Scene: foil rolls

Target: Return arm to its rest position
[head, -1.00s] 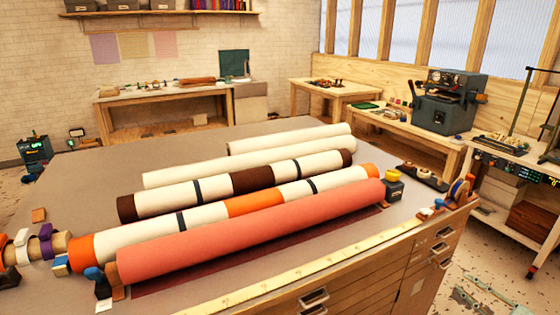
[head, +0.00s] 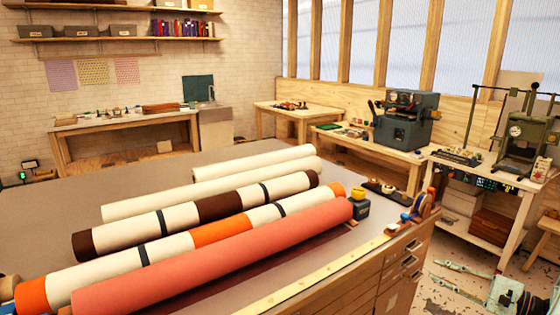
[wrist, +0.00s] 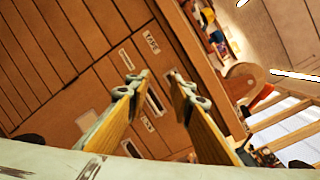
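My gripper (wrist: 160,74) shows in the wrist view. Its two yellowish fingers are apart with nothing between them, in front of the wooden drawer fronts (wrist: 85,85) of the cabinet. My gripper touches none of these.
A yellow measuring strip (head: 320,285) runs along the table's front edge. A tape dispenser (head: 422,205) and a small dark yellow-topped item (head: 360,207) sit at its right end. Side benches (head: 385,155) carry a grey machine (head: 405,122) and a press (head: 525,140). The table's back left is clear.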

